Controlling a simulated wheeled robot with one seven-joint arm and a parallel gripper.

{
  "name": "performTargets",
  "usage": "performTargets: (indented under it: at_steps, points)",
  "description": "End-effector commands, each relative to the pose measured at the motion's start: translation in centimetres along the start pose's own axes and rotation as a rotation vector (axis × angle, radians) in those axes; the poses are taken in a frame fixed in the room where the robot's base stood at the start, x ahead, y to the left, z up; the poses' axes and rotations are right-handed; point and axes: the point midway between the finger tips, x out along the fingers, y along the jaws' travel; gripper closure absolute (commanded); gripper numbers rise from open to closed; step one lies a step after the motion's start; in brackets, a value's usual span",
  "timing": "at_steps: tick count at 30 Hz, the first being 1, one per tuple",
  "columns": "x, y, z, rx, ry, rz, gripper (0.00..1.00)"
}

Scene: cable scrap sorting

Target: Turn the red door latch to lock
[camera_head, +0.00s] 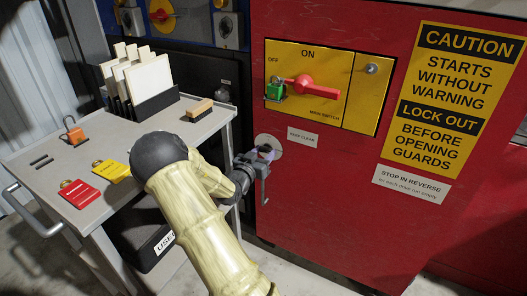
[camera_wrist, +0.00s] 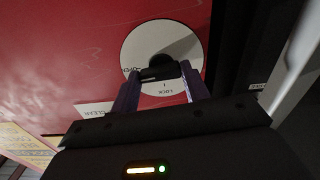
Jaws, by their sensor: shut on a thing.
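The door latch is a dark knob (camera_wrist: 158,68) on a round white plate (camera_wrist: 185,45), set in the red door (camera_head: 330,195). The plate also shows in the head view (camera_head: 272,138), partly hidden by my gripper (camera_head: 263,160). In the wrist view my gripper (camera_wrist: 160,84) has one finger on each side of the knob and is shut on it. The knob's bar lies roughly across the picture, its left end near letters that seem to read OPEN. The word LOCK stands below the knob, upside down.
A yellow switch panel (camera_head: 345,115) with a red handle (camera_head: 314,87) and a green padlock (camera_head: 275,91) is above the latch. A grey cart (camera_head: 60,160) at left holds tags (camera_head: 80,193), an orange padlock (camera_head: 75,135), a brush (camera_head: 200,110) and upright boards.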

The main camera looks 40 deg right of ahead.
Motion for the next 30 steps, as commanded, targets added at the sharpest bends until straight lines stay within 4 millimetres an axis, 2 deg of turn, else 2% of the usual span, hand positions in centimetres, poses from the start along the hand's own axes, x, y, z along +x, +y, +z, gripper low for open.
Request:
performTargets:
  at_steps: [9,30]
  points:
    - [-0.02,0.02,-0.58,-0.235,-0.002,0.0,0.77]
    - [-0.05,-0.26,-0.42,-0.898,0.001,-0.002,0.77]
